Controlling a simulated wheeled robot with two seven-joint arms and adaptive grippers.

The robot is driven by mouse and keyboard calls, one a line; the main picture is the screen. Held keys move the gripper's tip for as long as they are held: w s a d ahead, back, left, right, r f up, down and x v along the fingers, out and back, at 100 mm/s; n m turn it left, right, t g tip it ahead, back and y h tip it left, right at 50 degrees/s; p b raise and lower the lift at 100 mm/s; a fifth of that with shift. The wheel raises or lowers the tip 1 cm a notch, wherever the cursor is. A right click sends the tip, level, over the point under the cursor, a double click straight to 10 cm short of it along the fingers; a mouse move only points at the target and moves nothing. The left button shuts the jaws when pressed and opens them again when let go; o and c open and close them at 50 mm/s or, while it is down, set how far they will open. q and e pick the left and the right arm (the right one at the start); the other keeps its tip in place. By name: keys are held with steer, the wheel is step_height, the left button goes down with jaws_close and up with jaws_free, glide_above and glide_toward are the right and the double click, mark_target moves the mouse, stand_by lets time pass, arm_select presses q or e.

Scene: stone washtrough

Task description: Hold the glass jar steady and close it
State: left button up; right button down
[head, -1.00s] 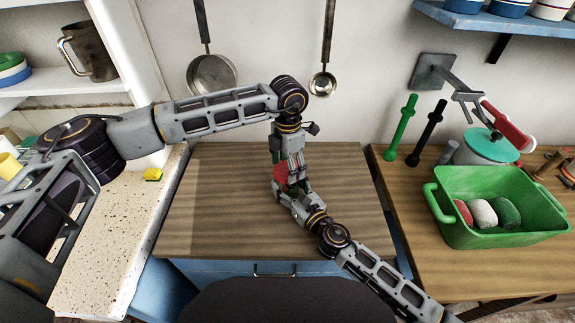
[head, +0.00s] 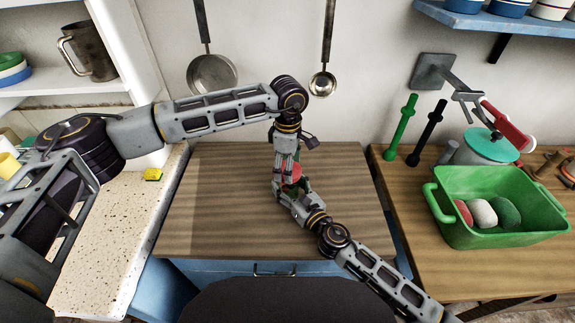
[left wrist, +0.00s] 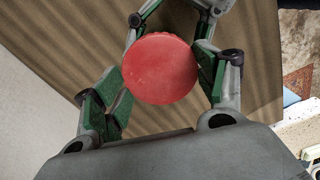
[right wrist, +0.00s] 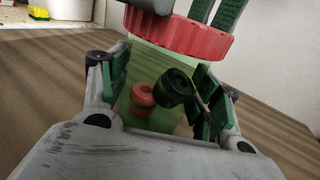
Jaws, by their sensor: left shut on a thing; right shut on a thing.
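The glass jar (right wrist: 158,118) is pale green and see-through, with a red and a black piece visible inside. My right gripper (right wrist: 163,95) is shut on its body from the side, one finger on each side. The red round lid (right wrist: 185,32) is at the jar's mouth; I cannot tell whether it is fully seated. My left gripper (left wrist: 163,80) is shut on the lid (left wrist: 160,68) from above, its green pads at the rim. In the head view, both grippers meet over the wooden top, the red lid (head: 292,170) showing between them, the jar mostly hidden.
The wooden worktop (head: 220,215) is otherwise clear. A green tub (head: 500,215) with several rounded stones or soaps stands at right, near a pot with a teal lid (head: 490,145). A ladle (head: 323,82) and pan (head: 211,73) hang behind. A yellow sponge (head: 152,174) lies at left.

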arm_select(q)
steer(key=m, duration=0.4)
steer(key=o, duration=1.2)
steer(key=shift+r, duration=0.1)
steer(key=shift+r, duration=5.9)
arm_select(e)
steer(key=shift+c, duration=1.3)
jaws_free()
steer(key=shift+s, duration=0.1)
